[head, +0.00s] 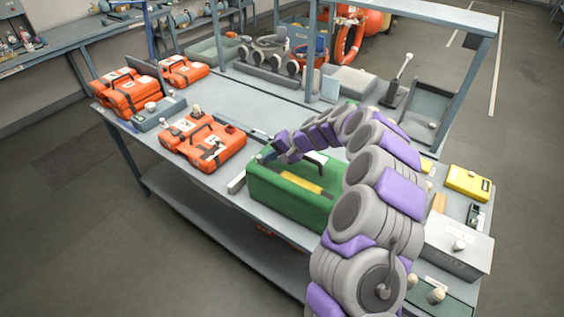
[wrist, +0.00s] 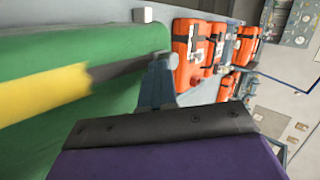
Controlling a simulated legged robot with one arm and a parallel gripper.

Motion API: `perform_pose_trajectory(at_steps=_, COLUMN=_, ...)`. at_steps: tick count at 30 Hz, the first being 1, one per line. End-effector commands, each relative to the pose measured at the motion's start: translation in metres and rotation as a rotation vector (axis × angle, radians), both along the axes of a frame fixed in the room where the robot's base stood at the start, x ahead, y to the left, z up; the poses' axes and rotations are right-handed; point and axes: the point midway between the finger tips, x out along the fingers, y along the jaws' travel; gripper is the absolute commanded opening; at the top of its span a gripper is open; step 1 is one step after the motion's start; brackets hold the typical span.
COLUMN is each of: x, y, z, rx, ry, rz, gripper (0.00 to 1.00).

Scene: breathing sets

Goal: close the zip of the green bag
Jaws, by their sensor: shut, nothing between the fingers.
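The green bag (head: 275,190) stands on the bench in the head view, left of my arm. A yellow strip (head: 302,183) runs along its top. The arm hides its right end. In the wrist view the green bag (wrist: 60,125) fills the left side. Its yellow strip (wrist: 45,92) ends at a ragged edge, and a dark band (wrist: 115,70) carries on from there towards my fingers. My gripper (head: 266,155) is at the bag's far left end. In the wrist view my gripper (wrist: 157,72) is shut and empty beside the dark band's end. I cannot make out a zip pull.
Orange cases (head: 203,142) stand on the bench left of the bag; they also show in the wrist view (wrist: 186,50). A yellow case (head: 468,182) and a grey box (head: 458,243) lie to the right. A shelf frame (head: 430,20) rises behind.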

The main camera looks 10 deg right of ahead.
Motion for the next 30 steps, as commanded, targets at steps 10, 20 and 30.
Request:
perform_pose_trajectory(at_steps=10, x=0.005, y=0.005, z=0.000, rx=0.000, ry=0.001, rz=-0.001, gripper=0.00)
perform_pose_trajectory(at_steps=20, x=0.002, y=-0.001, z=0.007, rx=0.002, ry=0.000, rz=-0.001, gripper=0.00)
perform_pose_trajectory(at_steps=30, x=-0.018, y=-0.047, z=0.054, rx=0.002, ry=-0.002, rz=-0.003, gripper=0.00)
